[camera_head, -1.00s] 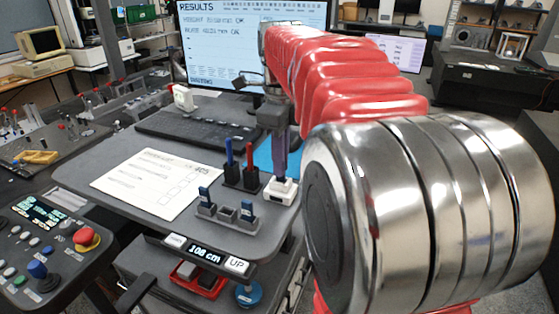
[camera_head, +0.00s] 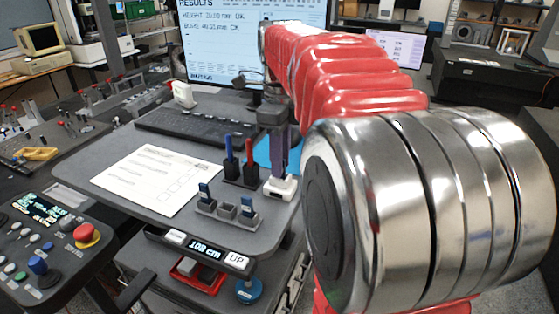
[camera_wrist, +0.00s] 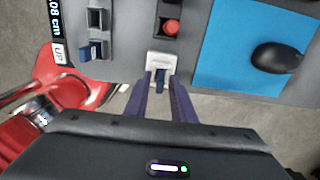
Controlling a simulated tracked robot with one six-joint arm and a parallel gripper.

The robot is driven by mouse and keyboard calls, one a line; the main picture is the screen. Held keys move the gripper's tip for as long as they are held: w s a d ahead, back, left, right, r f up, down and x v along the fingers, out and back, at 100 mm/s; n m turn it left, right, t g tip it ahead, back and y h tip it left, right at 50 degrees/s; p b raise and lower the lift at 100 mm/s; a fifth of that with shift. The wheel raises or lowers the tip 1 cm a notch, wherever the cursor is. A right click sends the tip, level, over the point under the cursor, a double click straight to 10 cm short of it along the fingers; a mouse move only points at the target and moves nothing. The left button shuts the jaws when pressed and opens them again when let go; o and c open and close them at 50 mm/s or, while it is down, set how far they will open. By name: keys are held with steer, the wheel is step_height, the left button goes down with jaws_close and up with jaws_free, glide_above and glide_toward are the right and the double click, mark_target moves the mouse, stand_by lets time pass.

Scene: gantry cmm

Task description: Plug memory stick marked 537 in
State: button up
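A white plug-in block (camera_head: 280,188) sits at the right edge of the desk. In the wrist view a dark blue memory stick (camera_wrist: 160,84) stands at this white block (camera_wrist: 161,62), apparently in its socket; its marking is not readable. My gripper (camera_head: 280,170) is lowered over the block. Its purple fingers (camera_wrist: 160,79) stand on both sides of the stick, with gaps showing.
A pen holder (camera_head: 241,177) with a blue and a red pen stands close left of my gripper. A paper sheet (camera_head: 155,180), a keyboard (camera_head: 190,132) and a monitor (camera_head: 215,50) are on the desk. A black mouse (camera_wrist: 277,57) lies on a blue mat (camera_wrist: 225,60).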

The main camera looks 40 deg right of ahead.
steer(key=shift+o, duration=0.6)
steer(key=shift+r, duration=0.15)
step_height(320, 180, up, 13)
steer(key=shift+r, duration=0.2)
stand_by(0.7)
